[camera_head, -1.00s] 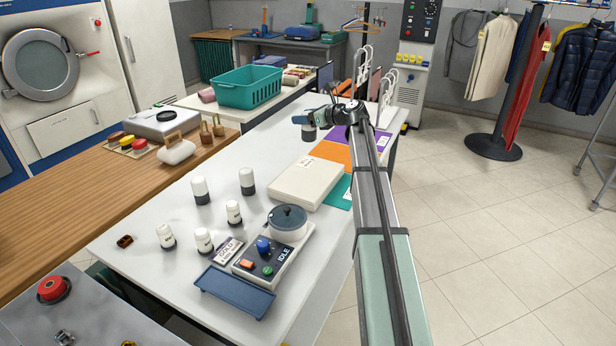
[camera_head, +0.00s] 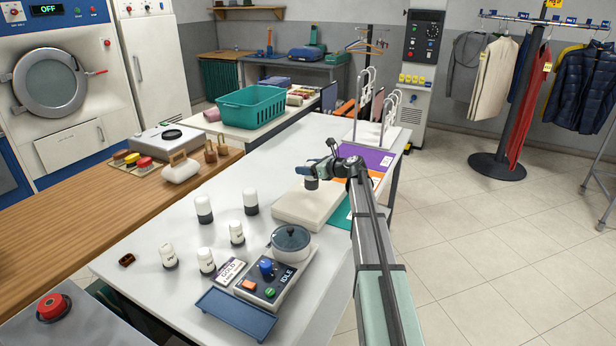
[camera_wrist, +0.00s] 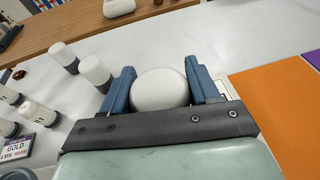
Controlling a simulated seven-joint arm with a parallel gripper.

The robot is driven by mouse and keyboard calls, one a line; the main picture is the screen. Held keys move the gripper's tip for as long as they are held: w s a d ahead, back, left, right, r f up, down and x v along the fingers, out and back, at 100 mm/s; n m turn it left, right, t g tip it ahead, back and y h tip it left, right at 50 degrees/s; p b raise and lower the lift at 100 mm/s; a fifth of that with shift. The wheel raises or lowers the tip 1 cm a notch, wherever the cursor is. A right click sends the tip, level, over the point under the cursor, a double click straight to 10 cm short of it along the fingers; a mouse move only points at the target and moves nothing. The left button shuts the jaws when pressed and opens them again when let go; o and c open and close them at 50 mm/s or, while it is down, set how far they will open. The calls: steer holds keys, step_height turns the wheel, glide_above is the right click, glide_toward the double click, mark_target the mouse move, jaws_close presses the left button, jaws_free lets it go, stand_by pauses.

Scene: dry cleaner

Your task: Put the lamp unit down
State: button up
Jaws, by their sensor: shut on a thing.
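My gripper (camera_head: 313,176) is shut on a white, round-topped unit with a dark base, which I take to be the lamp unit (camera_head: 311,184). In the wrist view, its smooth white top (camera_wrist: 160,88) sits between my two blue fingers. In the head view, the unit is over the flat cream box (camera_head: 290,211) on the white table (camera_head: 180,300). I cannot tell whether its base touches the box. Two similar plain white units (camera_head: 204,205) (camera_head: 250,198) stand upright on the table to the left, apart from my gripper.
Several labelled white containers (camera_head: 168,255) stand nearer on the table. A control box with a round pot (camera_head: 290,241), a GOLD sign (camera_head: 228,272) and a blue tray (camera_head: 236,314) are at the front. Orange and purple (camera_head: 366,158) mats lie behind. Open table lies left of the cream box.

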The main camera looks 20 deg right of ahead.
steer(key=shift+f, duration=1.7)
steer(key=shift+f, duration=0.1)
steer(key=o, duration=1.1)
steer(key=shift+s+d+r, duration=0.1)
steer(key=shift+s+r, duration=0.1)
steer(key=shift+s, duration=0.05)
steer(key=v, duration=1.1)
steer(key=shift+s+d+r, duration=0.1)
steer(key=shift+s+d, duration=0.05)
steer(key=shift+d, duration=0.05)
steer(key=shift+o, duration=0.3)
